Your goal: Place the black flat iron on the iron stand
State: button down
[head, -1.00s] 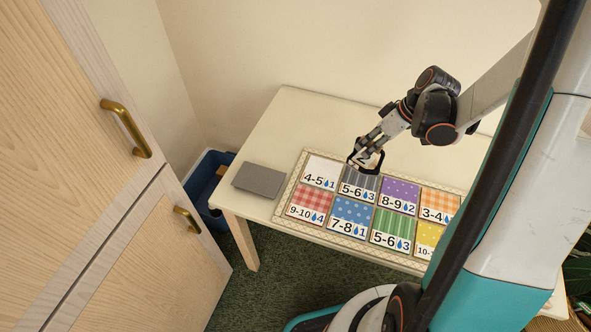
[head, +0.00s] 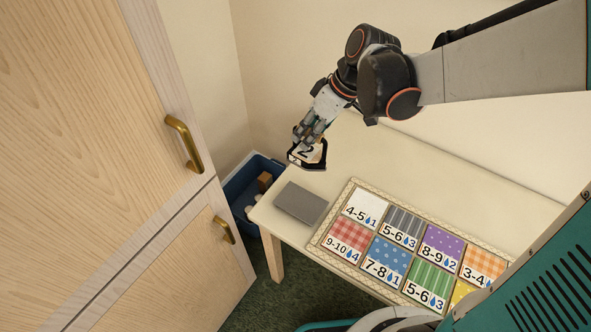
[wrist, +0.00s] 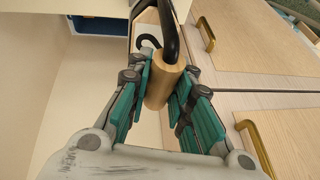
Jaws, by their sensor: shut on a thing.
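The black flat iron (head: 320,160), with a pale face marked "2", hangs in my gripper (head: 308,138) in the head view. The wrist view shows my gripper (wrist: 160,95) shut on its round wooden handle (wrist: 161,88), with a black curved bar (wrist: 168,32) beyond. The iron looks raised and tilted, and appears above and slightly behind the stand in the picture; its exact height is unclear. The iron stand appears to be the flat grey plate (head: 300,203) at the left end of the table, with nothing on it.
A bordered board (head: 343,208) with several patterned, numbered cards lies right of the plate on the cream table (head: 375,160). A blue bin (head: 240,190) with items stands on the floor at left. A wooden cabinet (head: 100,150) with brass handles stands at near left.

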jog(key=shift+s+a+r, duration=0.3)
jog(key=shift+a+r, duration=0.1)
jog(key=shift+a, duration=0.6)
notch_tip(320, 180, down, 20)
jog(key=b, duration=0.7)
jog(key=shift+b, duration=0.3)
jog(key=shift+r, duration=0.1)
jog(key=c, duration=1.4)
grip_release()
jog(key=shift+c, duration=0.2)
